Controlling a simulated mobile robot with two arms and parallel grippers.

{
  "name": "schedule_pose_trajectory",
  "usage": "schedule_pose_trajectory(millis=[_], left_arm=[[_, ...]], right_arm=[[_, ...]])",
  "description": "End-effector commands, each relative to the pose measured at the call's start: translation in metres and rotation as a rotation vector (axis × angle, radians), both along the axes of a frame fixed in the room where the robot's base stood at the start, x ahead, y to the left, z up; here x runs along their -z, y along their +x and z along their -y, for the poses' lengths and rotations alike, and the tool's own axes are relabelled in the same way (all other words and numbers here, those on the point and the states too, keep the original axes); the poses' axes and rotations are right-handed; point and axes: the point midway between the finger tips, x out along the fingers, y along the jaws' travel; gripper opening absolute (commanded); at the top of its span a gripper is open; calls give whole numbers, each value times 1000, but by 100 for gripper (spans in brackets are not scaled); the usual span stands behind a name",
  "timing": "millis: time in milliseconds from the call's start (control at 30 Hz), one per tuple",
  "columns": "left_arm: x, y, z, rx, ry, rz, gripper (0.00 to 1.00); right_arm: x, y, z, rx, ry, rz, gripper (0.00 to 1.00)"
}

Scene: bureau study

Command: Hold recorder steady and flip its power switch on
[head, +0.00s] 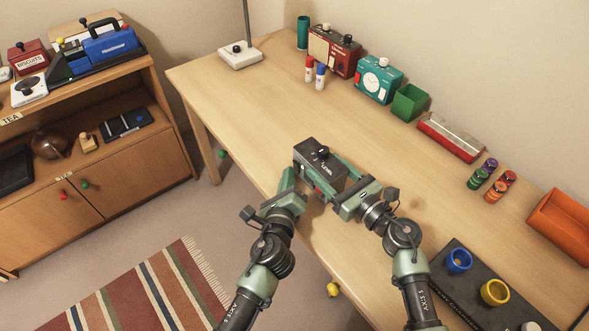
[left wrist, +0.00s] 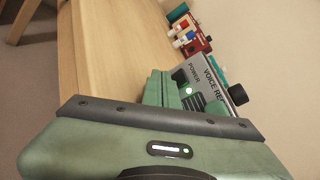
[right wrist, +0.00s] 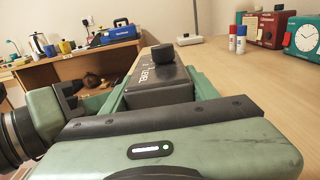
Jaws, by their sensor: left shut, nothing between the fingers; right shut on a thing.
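The recorder (head: 318,160) is a dark grey box with a black knob and the word LEVEL on top. It sits near the front edge of the desk. My right gripper (head: 340,181) is shut on it, with its fingers along the sides; the right wrist view shows the recorder (right wrist: 158,84) between them. My left gripper (head: 289,181) is shut and empty beside the recorder's front. In the left wrist view its fingers are close to the silver front panel (left wrist: 215,82), marked POWER and VOICE RE. A green light glows there beside the fingertips. The switch's position is not clear.
The wooden desk (head: 245,105) has free room behind and left of the recorder. A green box (head: 409,102), a teal clock unit (head: 378,80) and a red radio (head: 334,50) stand along the wall. A black tray (head: 450,285) with cups is at front right.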

Motion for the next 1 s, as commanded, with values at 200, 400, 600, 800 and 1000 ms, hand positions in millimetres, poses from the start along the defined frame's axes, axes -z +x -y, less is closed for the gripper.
schedule_pose_trajectory(millis=[200, 400, 600, 800, 1000], left_arm=[[0, -4, -5, -1, 1, -1, 0], [-1, -9, -12, 0, 1, 0, 0], [-1, -10, -12, 0, 1, 0, 0], [-1, -13, -17, -1, 1, -1, 0], [-4, -25, -32, 0, 1, -1, 0]], right_arm=[[1, 0, 0, 0, -1, -2, 0], [1, 0, 0, 0, 0, -2, 0], [1, 0, 0, 0, 0, -2, 0], [1, 0, 0, 0, 0, -2, 0], [1, 0, 0, 0, 0, -2, 0]])
